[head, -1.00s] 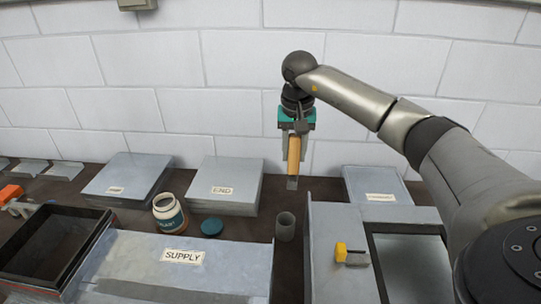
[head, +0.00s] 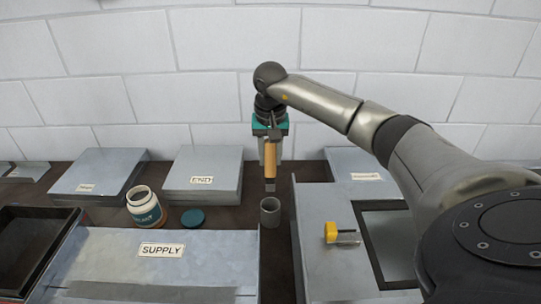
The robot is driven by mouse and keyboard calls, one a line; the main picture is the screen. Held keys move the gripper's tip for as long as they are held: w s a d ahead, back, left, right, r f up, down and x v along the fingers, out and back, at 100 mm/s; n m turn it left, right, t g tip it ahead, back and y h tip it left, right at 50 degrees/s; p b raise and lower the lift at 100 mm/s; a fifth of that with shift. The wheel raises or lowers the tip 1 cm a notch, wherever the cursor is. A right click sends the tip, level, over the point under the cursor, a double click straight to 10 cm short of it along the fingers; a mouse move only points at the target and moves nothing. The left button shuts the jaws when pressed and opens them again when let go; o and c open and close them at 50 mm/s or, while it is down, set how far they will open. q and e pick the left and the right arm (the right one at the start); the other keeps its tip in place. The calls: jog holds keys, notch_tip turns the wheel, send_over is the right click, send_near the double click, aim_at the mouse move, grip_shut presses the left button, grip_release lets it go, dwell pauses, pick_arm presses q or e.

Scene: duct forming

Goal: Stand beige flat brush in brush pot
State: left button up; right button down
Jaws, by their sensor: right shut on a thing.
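The beige flat brush (head: 269,160) hangs nearly upright in my right gripper (head: 271,148), its grey flat end pointing down. My right gripper is shut on the brush's handle. The brush pot (head: 270,212) is a small grey open cylinder standing on the dark bench. The brush's lower end is just above and behind the pot's rim in the picture, and appears apart from it. My left gripper is not in view.
An open jar (head: 145,208) and its teal lid (head: 193,218) are left of the pot. The SUPPLY sheet stack (head: 150,262) and a grey panel (head: 322,265) with a yellow-handled tool (head: 332,233) flank it. The END stack (head: 204,172) is behind.

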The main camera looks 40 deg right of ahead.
aim_at(270, 170)
jog(key=shift+f+b, duration=1.6)
jog(key=shift+f, duration=0.6)
jog(key=shift+f+b, duration=2.35)
jog(key=shift+f, duration=1.2)
jog(key=shift+c, duration=2.2)
grip_release()
jog(key=r, duration=0.5)
jog(key=s+r+p, duration=0.1)
jog(key=r, duration=0.4)
jog(key=a+r, duration=0.1)
jog(key=r, duration=0.4)
jog(key=shift+s+r+p, duration=0.1)
jog(key=shift+s+p, duration=0.15)
jog(key=shift+p, duration=0.05)
jog(key=shift+a+r, duration=0.1)
